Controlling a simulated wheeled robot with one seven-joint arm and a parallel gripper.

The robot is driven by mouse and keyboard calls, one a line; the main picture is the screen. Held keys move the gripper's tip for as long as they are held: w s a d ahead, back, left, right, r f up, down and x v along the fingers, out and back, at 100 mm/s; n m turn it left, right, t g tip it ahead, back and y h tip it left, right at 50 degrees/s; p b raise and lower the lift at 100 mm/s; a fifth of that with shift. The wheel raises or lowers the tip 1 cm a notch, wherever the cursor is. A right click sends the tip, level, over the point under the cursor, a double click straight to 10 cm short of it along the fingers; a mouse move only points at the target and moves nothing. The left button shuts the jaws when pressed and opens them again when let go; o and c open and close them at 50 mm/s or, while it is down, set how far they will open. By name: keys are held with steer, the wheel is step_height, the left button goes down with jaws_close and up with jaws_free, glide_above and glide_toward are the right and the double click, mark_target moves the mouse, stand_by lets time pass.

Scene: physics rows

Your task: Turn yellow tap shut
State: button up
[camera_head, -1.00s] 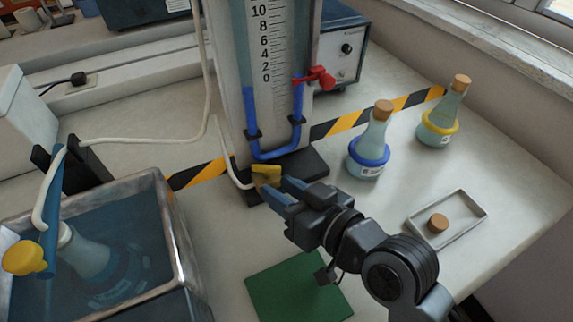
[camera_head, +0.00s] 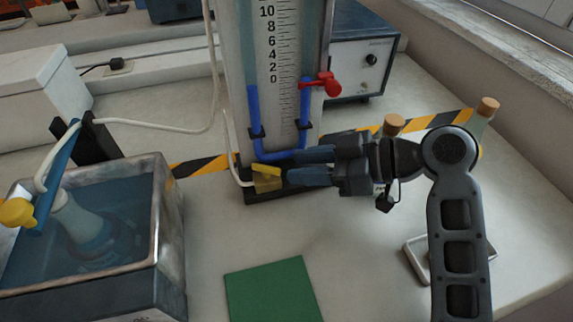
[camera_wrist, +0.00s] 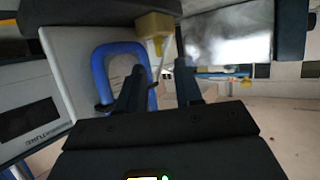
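The yellow tap (camera_head: 267,169) sits low at the front of the manometer (camera_head: 270,95), beside the lower bend of its blue tube. Its bright handle slants slightly down to the right over a duller yellow body. A white hose meets it from the left. In the wrist view the yellow tap (camera_wrist: 155,26) shows at the top, just beyond the fingertips. My gripper (camera_head: 293,168) is just right of the tap, its fingers pointing left and apart. In the wrist view nothing shows between the fingers of my gripper (camera_wrist: 160,75). I cannot tell whether a finger touches the handle.
A red tap (camera_head: 326,86) sticks out above my gripper. A metal water bath (camera_head: 160,200) with a flask stands at left, with a yellow knob (camera_head: 17,212) on a blue tube. Corked flasks and a tray (camera_head: 414,252) are partly behind my arm. A green mat (camera_head: 272,292) lies in front.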

mark_target(277, 169)
steer(key=shift+x, duration=2.25)
steer(key=shift+d, duration=0.1)
jaws_close()
